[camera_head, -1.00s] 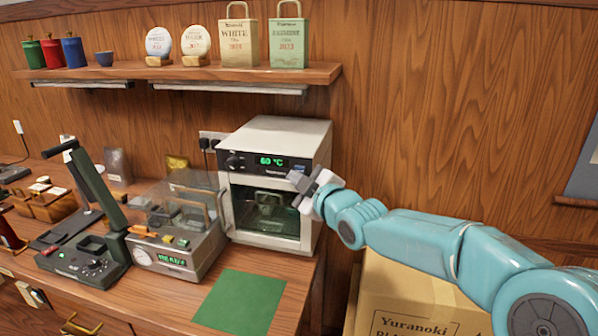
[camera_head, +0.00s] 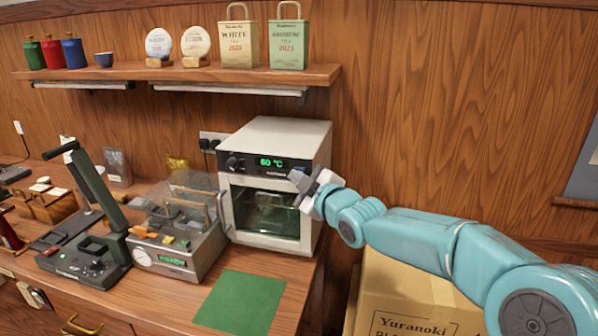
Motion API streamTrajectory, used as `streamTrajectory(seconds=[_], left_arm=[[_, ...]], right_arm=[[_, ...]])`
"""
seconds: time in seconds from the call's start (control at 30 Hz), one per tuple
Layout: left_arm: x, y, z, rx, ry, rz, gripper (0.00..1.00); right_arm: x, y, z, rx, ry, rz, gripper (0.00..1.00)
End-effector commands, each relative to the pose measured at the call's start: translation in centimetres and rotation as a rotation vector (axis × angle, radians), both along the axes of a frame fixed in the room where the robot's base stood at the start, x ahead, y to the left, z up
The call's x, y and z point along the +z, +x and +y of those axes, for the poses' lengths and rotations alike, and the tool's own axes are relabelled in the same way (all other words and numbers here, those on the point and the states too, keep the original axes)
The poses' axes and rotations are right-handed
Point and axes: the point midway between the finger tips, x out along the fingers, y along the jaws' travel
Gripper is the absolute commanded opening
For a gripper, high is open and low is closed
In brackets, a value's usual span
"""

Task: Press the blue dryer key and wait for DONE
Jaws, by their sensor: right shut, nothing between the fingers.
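The white dryer (camera_head: 283,134) stands at the right end of the counter, its glass door (camera_head: 266,212) shut. Its black panel shows "60 °C" in green (camera_head: 271,162). My right gripper (camera_head: 297,179) is shut and empty, its tips at the right end of the panel, over the spot just below it. I cannot tell whether the fingertips touch the panel. No DONE shows on the display. My left gripper is not in view.
A machine with a clear cover and green display (camera_head: 173,261) stands left of the dryer, beside a dark lever press (camera_head: 83,262). A green mat (camera_head: 240,302) lies in front. A cardboard box (camera_head: 408,290) stands below my right arm. A shelf (camera_head: 180,74) hangs above.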

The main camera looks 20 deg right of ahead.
Motion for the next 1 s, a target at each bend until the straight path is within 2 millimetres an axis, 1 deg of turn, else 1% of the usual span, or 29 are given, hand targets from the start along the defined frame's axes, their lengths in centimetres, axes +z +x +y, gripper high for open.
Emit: streamTrajectory(seconds=[0.27,1.0], left_arm=[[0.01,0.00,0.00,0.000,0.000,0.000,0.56],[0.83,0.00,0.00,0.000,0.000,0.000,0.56]], right_arm=[[-0.01,0.02,-0.03,0.000,0.000,0.000,0.00],[0.00,0.73,-0.55,-0.002,0.001,0.001,0.00]])
